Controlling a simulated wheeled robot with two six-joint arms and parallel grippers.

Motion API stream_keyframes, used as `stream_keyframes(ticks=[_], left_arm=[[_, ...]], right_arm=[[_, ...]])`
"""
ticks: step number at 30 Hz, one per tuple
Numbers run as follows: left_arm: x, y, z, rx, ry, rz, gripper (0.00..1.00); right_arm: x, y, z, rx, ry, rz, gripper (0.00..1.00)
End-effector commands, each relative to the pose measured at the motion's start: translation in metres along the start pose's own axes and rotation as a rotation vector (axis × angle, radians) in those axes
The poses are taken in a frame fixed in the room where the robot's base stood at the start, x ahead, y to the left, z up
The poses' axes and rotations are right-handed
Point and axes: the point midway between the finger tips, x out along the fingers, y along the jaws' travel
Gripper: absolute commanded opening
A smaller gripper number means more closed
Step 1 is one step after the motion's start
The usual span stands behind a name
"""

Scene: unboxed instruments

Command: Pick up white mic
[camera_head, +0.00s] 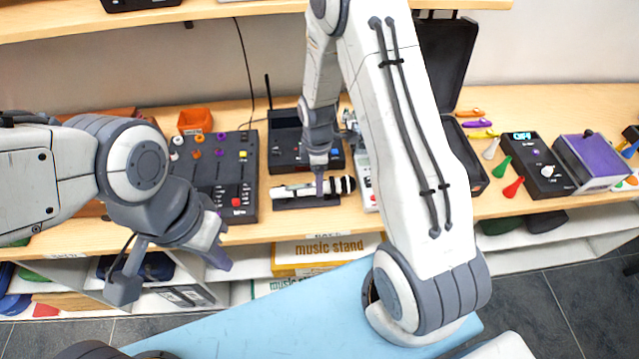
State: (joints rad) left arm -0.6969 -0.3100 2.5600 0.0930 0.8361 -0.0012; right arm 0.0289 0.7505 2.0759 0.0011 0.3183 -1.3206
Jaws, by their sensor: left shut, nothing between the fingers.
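A white mic-like stick (286,191) with black bands at its right end lies on its side on a black base on the wooden shelf. My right gripper (318,192) points down at the middle of it and overlaps it in view. Its fingers are seen edge-on, so I cannot tell whether they grip it. My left gripper (222,262) is shut and empty, in front of the shelf edge at the lower left, well away from the stick.
A black mixer panel (222,190) and a black box with an antenna (284,138) stand near the stick. An orange bin (194,121) is behind. At right are coloured shakers (513,188), a black device (546,182) and a purple-topped box (597,160).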

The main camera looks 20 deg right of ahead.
Motion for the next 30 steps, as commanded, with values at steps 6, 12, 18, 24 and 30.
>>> stream_keyframes(ticks=[6,12,18,24,30], left_arm=[[-0.006,0.001,0.0,0.001,0.0,0.0,0.0],[-0.006,0.0,0.0,0.001,0.0,0.0,0.0],[-0.006,0.0,0.0,0.001,0.0,0.0,0.0],[-0.006,0.0,0.0,0.001,0.0,0.0,0.0],[-0.005,0.0,0.0,0.001,0.0,0.0,0.0]], right_arm=[[0.017,0.0,0.0,0.0,0.0,0.0,0.75],[0.018,0.001,-0.001,0.0,0.0,0.002,0.75],[0.018,0.001,0.0,0.0,0.0,0.001,0.06],[0.018,0.001,0.0,0.0,0.001,0.002,0.0],[0.017,0.001,0.0,0.0,0.001,0.003,0.0]])
